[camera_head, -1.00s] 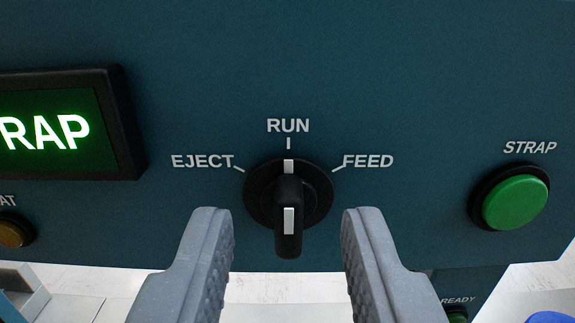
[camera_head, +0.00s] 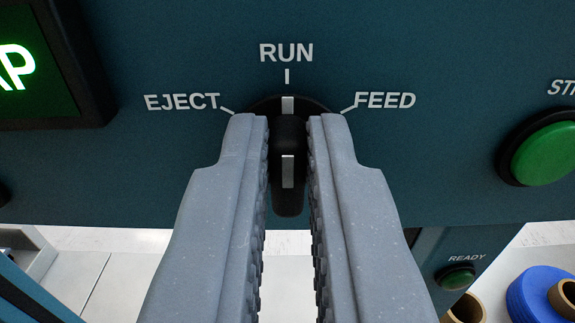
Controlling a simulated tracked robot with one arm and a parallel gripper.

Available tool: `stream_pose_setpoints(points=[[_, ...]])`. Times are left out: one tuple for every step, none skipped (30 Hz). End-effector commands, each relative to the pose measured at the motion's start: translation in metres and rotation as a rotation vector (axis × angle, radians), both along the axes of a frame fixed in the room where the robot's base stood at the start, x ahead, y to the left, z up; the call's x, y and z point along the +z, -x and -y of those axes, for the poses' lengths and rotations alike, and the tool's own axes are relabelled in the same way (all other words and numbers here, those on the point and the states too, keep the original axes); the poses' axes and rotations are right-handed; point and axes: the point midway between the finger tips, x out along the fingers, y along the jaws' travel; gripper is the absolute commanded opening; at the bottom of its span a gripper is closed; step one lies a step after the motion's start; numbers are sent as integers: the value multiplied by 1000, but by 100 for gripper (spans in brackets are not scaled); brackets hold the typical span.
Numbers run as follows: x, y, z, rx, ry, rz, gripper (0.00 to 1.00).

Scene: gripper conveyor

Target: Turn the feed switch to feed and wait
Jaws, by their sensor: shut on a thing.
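The feed switch (camera_head: 288,160) is a black rotary knob with a white line on its handle, on a dark teal panel. Its handle stands upright and its white line points to RUN (camera_head: 286,53). The EJECT label (camera_head: 182,102) is to the left and the FEED label (camera_head: 385,101) to the right. My gripper (camera_head: 288,135) is shut on the switch handle, one grey finger on each side. The fingers hide parts of the round base of the switch.
A lit green display (camera_head: 40,65) is at the upper left. A green STRAP button (camera_head: 545,150) is at the right.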

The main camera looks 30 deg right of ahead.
Motion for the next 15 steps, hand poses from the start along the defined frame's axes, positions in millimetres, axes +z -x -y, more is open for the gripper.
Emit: stream_pose_setpoints(points=[[0,-1,-2,5,-3,3,0],[0,-1,-2,6,-7,6,0],[-1,-1,-2,7,-14,11,0],[-1,-1,-2,7,-22,16,0],[-1,-1,-2,7,-30,22,0],[-2,-1,-2,8,-42,30,0],[-2,-1,-1,7,-55,38,0],[-3,-1,-1,6,-70,48,0],[-3,-1,-1,7,-90,62,0],[-4,-1,-1,8,-105,73,0],[-4,-1,-1,8,-124,85,0],[-4,0,0,7,-149,102,0],[-4,0,0,8,-169,116,0],[-4,0,0,8,-190,131,0],[-4,0,1,7,-221,152,0]])
